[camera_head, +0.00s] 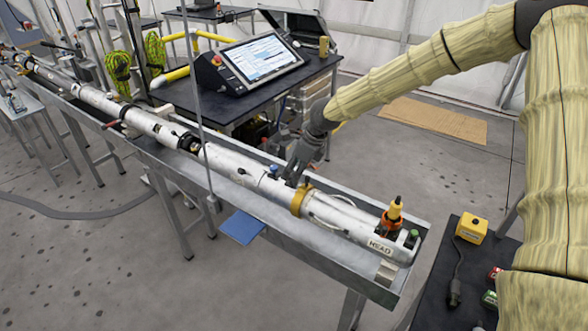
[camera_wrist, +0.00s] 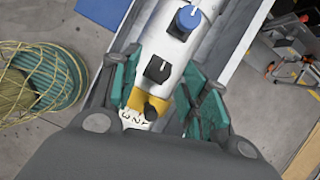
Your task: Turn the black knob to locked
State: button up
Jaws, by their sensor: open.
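The black knob (camera_wrist: 158,68) sits on the white tube, in the wrist view between a blue knob (camera_wrist: 186,19) and a yellow band (camera_wrist: 138,99). My gripper (camera_wrist: 157,63) is open, with one teal finger on each side of the black knob. I cannot tell if either finger touches it. A smaller black part (camera_wrist: 151,112) stands by the yellow band, beside a plate marked with digits. In the head view my gripper (camera_head: 294,172) is low over the white tube (camera_head: 232,166) and mostly hides the black knob. No locked mark can be read.
The tube lies in a long metal trough (camera_head: 415,245). An orange and yellow fitting (camera_head: 392,216) stands at its "HEAD" end. A blue pad (camera_head: 242,227) sticks out at the near side. Behind is a dark table with a tablet console (camera_head: 262,58). A yellow box (camera_head: 472,229) sits at right.

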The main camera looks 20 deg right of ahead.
jog(key=shift+w+f, duration=0.1)
jog(key=shift+f, duration=0.3)
jog(key=shift+a, duration=0.1)
grip_shut()
jog(key=shift+m, duration=0.4)
grip_release()
jog(key=shift+r, duration=0.1)
